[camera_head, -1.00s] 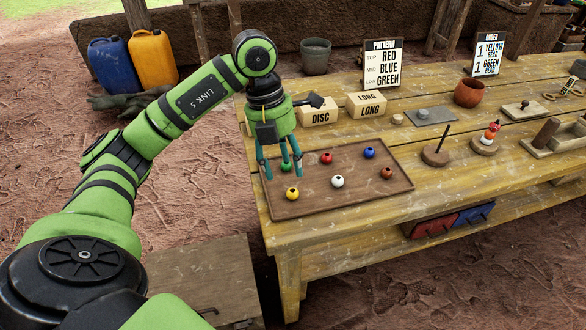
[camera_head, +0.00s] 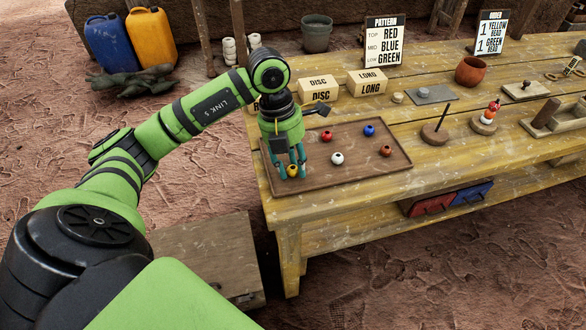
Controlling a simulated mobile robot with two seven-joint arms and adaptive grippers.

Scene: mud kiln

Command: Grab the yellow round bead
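The yellow round bead (camera_head: 292,171) lies on the brown wooden tray (camera_head: 350,176), near its left front corner. My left gripper (camera_head: 292,174) points down over the tray, with its teal fingers low on either side of the yellow bead. Only a very small gap, if any, shows between fingers and bead, so I cannot tell whether they grip it. The bead appears to rest on the tray. My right gripper is not in view.
Red (camera_head: 327,136), blue (camera_head: 369,130), white (camera_head: 337,159) and brown (camera_head: 386,151) beads lie on the tray. The green bead is hidden behind my gripper. Labelled blocks (camera_head: 318,88) stand behind the tray; a spindle (camera_head: 436,134) stands to its right.

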